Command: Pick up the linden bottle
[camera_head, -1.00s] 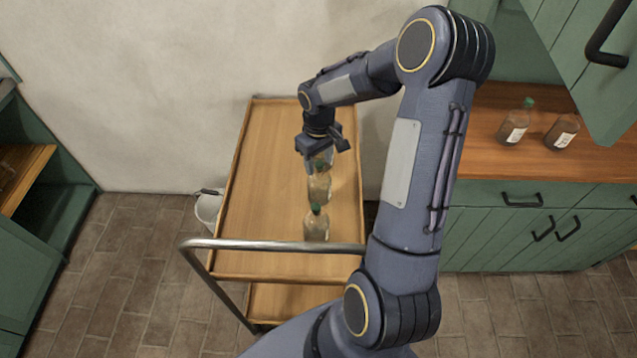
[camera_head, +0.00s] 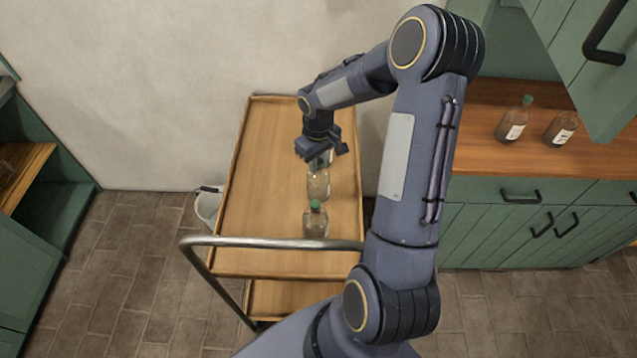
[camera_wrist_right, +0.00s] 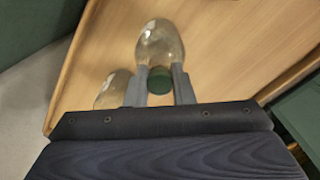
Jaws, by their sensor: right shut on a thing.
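My right gripper (camera_head: 321,155) points down over the wooden-topped cart (camera_head: 262,165). In the right wrist view its two fingers (camera_wrist_right: 159,88) are shut on the green cap of a clear glass bottle (camera_wrist_right: 160,42). Another clear bottle (camera_wrist_right: 113,90) stands to the left, partly hidden by a finger. In the head view a green-capped bottle (camera_head: 318,185) shows just below the gripper, and another bottle (camera_head: 315,224) stands nearer the cart's handle. Glass also shows between the fingers, mostly hidden. No label is readable, so I cannot tell which bottle is linden. My left gripper is out of view.
A metal handle rail (camera_head: 270,242) crosses the cart's near end. A white bucket (camera_head: 207,205) stands left of the cart. Two brown bottles, one with a green cap (camera_head: 513,122) and another (camera_head: 561,128), stand on the right counter (camera_head: 480,120). The cart's left side is clear.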

